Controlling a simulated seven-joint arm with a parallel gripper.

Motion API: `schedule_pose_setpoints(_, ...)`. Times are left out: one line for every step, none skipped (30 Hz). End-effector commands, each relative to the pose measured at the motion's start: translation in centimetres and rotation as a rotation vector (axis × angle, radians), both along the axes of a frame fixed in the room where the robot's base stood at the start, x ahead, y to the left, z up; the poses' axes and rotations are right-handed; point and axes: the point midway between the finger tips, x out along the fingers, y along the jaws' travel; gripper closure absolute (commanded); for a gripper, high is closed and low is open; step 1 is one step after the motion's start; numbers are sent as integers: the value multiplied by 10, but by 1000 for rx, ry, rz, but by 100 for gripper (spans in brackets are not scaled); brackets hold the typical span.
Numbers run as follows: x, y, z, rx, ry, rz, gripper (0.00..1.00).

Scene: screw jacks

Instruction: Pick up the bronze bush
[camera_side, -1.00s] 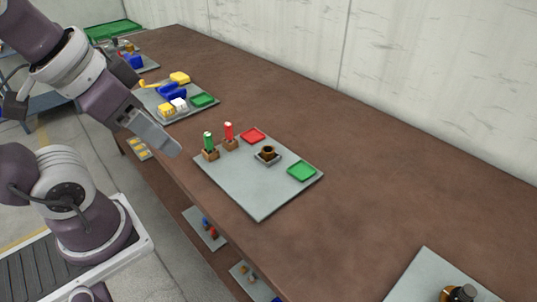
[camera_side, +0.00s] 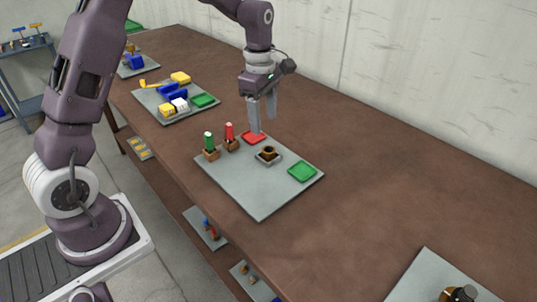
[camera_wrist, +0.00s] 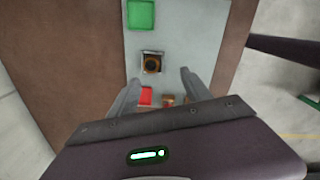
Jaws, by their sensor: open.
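The bronze bush (camera_side: 268,151) is a small brown ring with a dark bore. It sits upright in a grey square holder (camera_side: 270,158) on the grey board (camera_side: 245,190). In the wrist view the bush (camera_wrist: 152,63) is just ahead of the fingers, between their lines. My gripper (camera_side: 262,122) points down above the far side of the board, near the red tray (camera_side: 253,136). Its two fingers are apart with nothing between them, and it is clear of the bush. In the wrist view the gripper (camera_wrist: 158,80) also shows open.
A green tray (camera_side: 302,171) lies on the board to the right of the bush. A green-handled tool (camera_side: 208,141) and a red-handled tool (camera_side: 230,132) stand in brown blocks on the left. Another board (camera_side: 175,105) with blue and yellow parts lies farther back.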

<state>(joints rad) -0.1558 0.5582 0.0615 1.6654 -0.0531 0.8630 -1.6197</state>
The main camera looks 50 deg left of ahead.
Motion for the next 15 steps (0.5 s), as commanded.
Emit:
schedule_pose_setpoints(8, 6, -21, -6, 27, 85, 43)
schedule_pose_setpoints(12, 9, -30, -8, 36, 132, 43)
schedule_pose_setpoints(16, 12, -40, -9, 45, 180, 43)
schedule_pose_setpoints(18, 13, -45, -10, 51, 206, 43)
schedule_pose_setpoints(19, 14, -50, -10, 54, 224, 43)
schedule_pose_setpoints(20, 15, -56, -11, 57, 238, 43)
schedule_pose_setpoints(20, 15, -59, -11, 58, 242, 43)
schedule_pose_setpoints(20, 15, -63, -11, 59, 243, 43)
schedule_pose_setpoints(20, 15, -69, -11, 59, 242, 43)
schedule_pose_setpoints(21, 15, -73, -11, 58, 241, 43)
schedule_pose_setpoints(22, 15, -78, -12, 59, 242, 43)
schedule_pose_setpoints(24, 15, -85, -12, 59, 242, 43)
schedule_pose_setpoints(26, 15, -91, -12, 59, 241, 43)
schedule_pose_setpoints(28, 15, -97, -12, 59, 240, 43)
schedule_pose_setpoints(29, 15, -105, -12, 60, 240, 43)
